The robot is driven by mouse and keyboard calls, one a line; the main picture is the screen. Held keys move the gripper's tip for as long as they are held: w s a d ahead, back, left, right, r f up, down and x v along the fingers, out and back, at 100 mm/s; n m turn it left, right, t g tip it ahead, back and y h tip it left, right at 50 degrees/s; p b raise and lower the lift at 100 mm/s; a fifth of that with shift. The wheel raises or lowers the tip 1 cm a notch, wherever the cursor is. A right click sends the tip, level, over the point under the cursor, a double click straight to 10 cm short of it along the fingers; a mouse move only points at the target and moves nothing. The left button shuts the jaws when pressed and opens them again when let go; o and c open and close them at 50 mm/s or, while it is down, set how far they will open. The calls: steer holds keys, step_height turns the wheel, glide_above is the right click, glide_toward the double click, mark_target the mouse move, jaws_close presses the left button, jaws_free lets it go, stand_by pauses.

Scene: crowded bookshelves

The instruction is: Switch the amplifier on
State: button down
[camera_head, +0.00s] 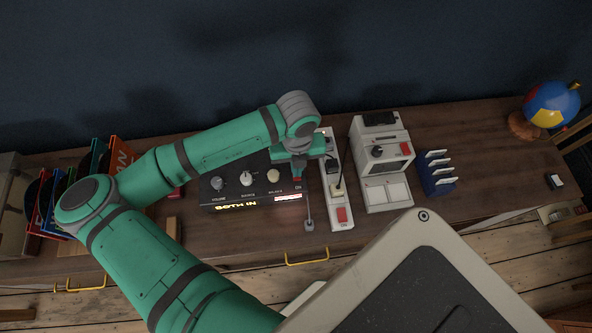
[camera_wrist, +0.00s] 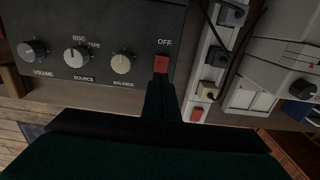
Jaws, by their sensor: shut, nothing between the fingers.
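The amplifier is a dark box (camera_head: 235,192) on the wooden top in the head view, with knobs and a lit yellow text strip on its front. In the wrist view its dark panel (camera_wrist: 105,20) has VOLUME, SOURCE and BALANCE knobs and a red switch (camera_wrist: 161,63) below the word OFF. My gripper (camera_wrist: 161,80) is shut and empty, its tips right at the lower edge of the red switch. I cannot tell whether they touch it. In the head view my gripper (camera_head: 297,177) is over the amplifier's right end, partly hidden by my wrist.
A white power strip (camera_head: 333,190) with plugs and a red switch stands close right of the amplifier. Beyond it are a grey-white device (camera_head: 380,150), a blue rack (camera_head: 437,180) and a globe (camera_head: 552,103). Records (camera_head: 45,200) stand at the left.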

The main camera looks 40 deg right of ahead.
steer(key=shift+r, duration=2.55)
